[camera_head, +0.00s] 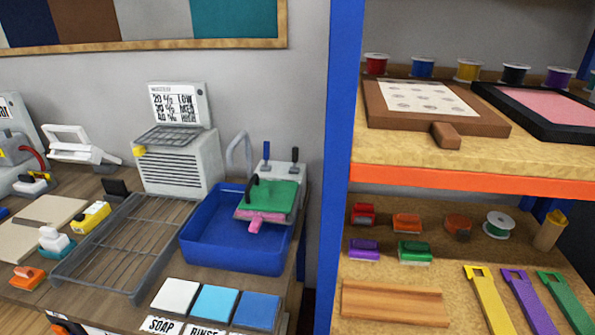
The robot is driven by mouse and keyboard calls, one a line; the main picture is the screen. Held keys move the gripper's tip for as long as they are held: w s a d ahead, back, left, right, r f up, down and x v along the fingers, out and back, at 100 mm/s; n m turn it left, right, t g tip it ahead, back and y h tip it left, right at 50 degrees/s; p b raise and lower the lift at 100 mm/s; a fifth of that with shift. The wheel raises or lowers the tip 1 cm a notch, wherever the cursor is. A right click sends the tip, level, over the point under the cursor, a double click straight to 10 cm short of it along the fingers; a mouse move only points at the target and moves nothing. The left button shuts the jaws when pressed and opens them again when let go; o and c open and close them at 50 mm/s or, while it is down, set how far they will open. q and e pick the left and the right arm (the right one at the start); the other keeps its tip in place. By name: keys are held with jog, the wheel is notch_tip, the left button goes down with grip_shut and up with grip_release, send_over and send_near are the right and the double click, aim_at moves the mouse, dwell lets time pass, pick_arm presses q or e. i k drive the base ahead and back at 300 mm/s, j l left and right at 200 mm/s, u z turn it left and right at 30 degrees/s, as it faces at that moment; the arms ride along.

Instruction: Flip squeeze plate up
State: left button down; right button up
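A green plate (272,198) with a dark handle lies over the right part of a blue basin (236,255), and I take it to be the squeeze plate. It looks roughly flat, tilted slightly toward the front. A pink piece (262,217) shows under its front edge, with a pink tab (255,227) sticking out. Whether the plate is hinged to this block cannot be told. Neither of my grippers is in view.
A grey wire rack (125,240) lies left of the basin. A grey machine with a sign (178,160) stands behind. White and blue squares (213,303) lie in front. A blue post (340,170) and shelves with spools and tools stand right.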

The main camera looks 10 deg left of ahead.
aim_at(259, 195)
jog(key=j+z, duration=0.15)
jog(key=j, duration=0.35)
jog(key=j+z, duration=0.15)
jog(key=j, duration=0.4)
jog(key=j+z, duration=0.15)
jog(key=j, duration=0.35)
jog(key=k+j+z, duration=0.15)
jog(key=j, duration=0.35)
jog(key=j+z, duration=0.15)
jog(key=j, duration=0.4)
jog(key=k+j+z, duration=0.15)
jog(key=j, duration=0.3)
